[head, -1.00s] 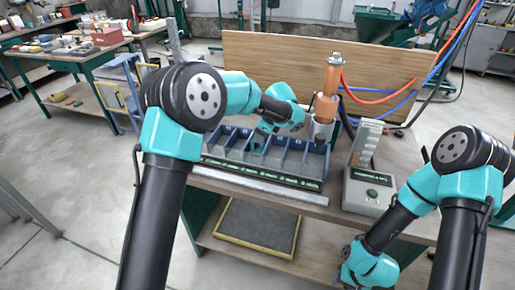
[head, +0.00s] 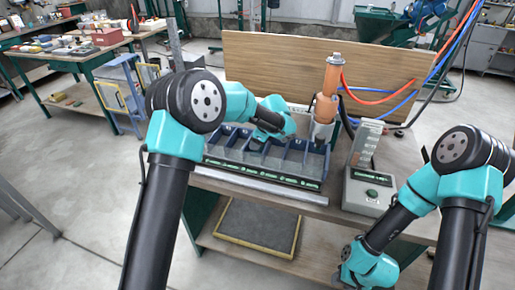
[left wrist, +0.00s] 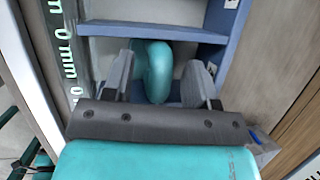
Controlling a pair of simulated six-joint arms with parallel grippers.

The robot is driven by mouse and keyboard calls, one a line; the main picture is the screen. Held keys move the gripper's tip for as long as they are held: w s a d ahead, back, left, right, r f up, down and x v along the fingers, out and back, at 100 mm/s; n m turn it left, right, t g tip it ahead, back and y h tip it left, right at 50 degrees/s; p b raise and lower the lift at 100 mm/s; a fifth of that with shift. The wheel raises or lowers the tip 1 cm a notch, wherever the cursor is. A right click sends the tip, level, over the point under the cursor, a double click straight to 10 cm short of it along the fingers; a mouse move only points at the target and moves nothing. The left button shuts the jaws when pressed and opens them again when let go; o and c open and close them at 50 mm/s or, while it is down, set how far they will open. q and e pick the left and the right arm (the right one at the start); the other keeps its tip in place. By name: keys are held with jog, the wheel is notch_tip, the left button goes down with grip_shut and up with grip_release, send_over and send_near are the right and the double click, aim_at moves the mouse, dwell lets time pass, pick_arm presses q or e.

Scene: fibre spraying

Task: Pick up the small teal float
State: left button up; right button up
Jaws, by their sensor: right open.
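The small teal float (left wrist: 155,70) is a rounded teal body in a compartment of the blue divided bin (head: 225,157). In the left wrist view it lies between the two grey fingers of my left gripper (left wrist: 158,85), which stand apart on either side of it. The left finger is close to the float; I cannot tell if it touches. In the head view my left gripper (head: 260,140) reaches down into the bin, and its wrist hides the float. My right gripper (head: 350,279) is low in front of the bench, small and partly cut off by the lower edge.
An orange spray tool (head: 328,88) stands in a holder right of the bin, with red and blue hoses behind. A grey device with a green button (head: 371,193) stands further right. A wooden panel (head: 270,62) closes the back. A metal rail runs along the bin's front.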

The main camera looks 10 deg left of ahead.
pick_arm(q)
grip_shut()
jog(key=shift+r, duration=0.1)
dwell(0.3)
notch_tip(320, 180, up, 10)
jog(key=shift+f, duration=0.1)
dwell(0.4)
dwell(0.3)
